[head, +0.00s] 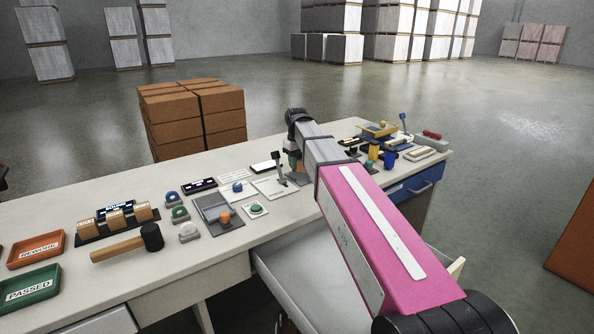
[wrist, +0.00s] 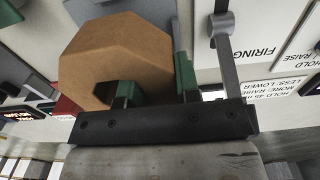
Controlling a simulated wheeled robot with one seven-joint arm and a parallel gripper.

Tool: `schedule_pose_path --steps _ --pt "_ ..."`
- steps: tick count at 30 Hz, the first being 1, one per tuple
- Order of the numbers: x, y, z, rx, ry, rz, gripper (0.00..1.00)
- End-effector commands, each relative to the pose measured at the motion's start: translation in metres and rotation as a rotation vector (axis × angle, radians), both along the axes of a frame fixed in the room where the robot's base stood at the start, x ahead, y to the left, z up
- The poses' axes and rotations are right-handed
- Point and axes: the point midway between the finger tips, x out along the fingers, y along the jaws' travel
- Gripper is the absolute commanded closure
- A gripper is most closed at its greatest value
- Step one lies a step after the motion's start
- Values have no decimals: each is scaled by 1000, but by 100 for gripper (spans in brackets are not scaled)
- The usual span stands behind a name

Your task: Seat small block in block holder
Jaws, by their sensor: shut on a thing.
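My gripper (head: 294,163) is over the table, near a lever plate, mostly hidden by my own arm in the head view. In the wrist view its green fingers (wrist: 155,86) are shut on the right-hand wall of a tan octagonal piece (wrist: 115,50) with an opening in it. One finger is inside the opening, the other outside. I cannot tell whether this piece is the small block. A dark holder (head: 88,238) at the table's left carries several tan labelled blocks (head: 115,217); whether it is the block holder is unclear.
A mallet (head: 128,246), orange tray (head: 36,250) and green tray (head: 30,290) lie at left. An upright lever (head: 279,172) stands by my gripper and shows in the wrist view (wrist: 222,30). Buttons and a joystick plate (head: 214,211) fill the middle; several parts crowd the right end.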

Motion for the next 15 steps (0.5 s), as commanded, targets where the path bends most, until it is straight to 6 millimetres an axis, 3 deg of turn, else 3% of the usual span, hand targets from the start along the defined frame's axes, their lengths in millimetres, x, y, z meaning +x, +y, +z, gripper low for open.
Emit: schedule_pose_path --steps 9,15 --pt "0 0 -34 -1 1 -1 100" --pt "0 0 -35 0 0 -1 100"
